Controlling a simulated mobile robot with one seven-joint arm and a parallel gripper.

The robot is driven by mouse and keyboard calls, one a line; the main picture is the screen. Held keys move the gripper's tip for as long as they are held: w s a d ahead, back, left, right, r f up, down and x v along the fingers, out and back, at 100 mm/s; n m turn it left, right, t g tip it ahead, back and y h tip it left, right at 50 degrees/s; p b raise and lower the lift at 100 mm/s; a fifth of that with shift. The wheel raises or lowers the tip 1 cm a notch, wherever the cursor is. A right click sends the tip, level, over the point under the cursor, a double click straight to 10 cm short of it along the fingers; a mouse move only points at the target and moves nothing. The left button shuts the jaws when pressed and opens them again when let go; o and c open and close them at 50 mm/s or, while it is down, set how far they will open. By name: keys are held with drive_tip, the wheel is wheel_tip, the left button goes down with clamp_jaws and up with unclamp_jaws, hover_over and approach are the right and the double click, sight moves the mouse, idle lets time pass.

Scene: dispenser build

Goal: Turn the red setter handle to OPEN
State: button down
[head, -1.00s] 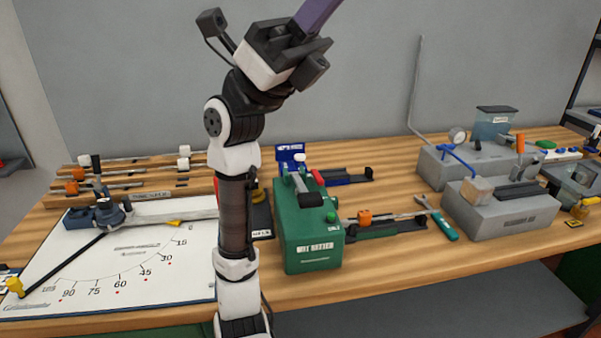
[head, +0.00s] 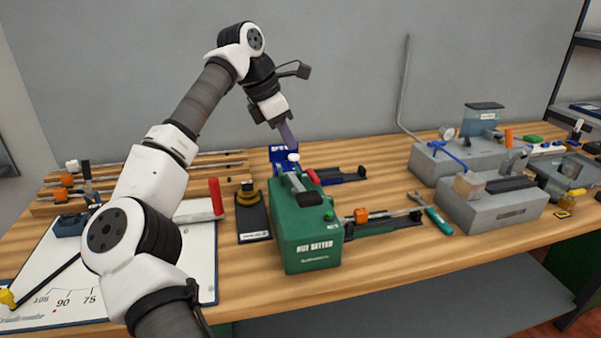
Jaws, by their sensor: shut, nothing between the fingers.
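The green box (head: 308,243) labelled NUT SETTER stands at the middle of the bench. A small red grip (head: 313,177) shows at its top right, beside a grey-black part (head: 297,186) on the lid. I cannot make out any OPEN marking. My gripper (head: 288,138) points down, its purple fingers shut and empty. In the picture it is just above the white knob (head: 293,157) and the blue labelled block (head: 280,153) at the back of the setter. I cannot tell whether it touches them.
Another red handle (head: 215,196) stands upright by the white angle board (head: 205,240). A black plate (head: 253,226) lies left of the setter. An orange block (head: 361,215) on a rail and a teal-handled wrench (head: 438,220) lie right. Grey machines (head: 492,209) stand farther right.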

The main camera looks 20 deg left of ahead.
sight(313, 179)
drive_tip(key=shift+s+a, duration=0.1)
drive_tip(key=shift+a, duration=0.2)
drive_tip(key=shift+f, duration=0.15)
drive_tip(key=p+x, duration=0.2)
drive_tip(key=x, duration=0.8)
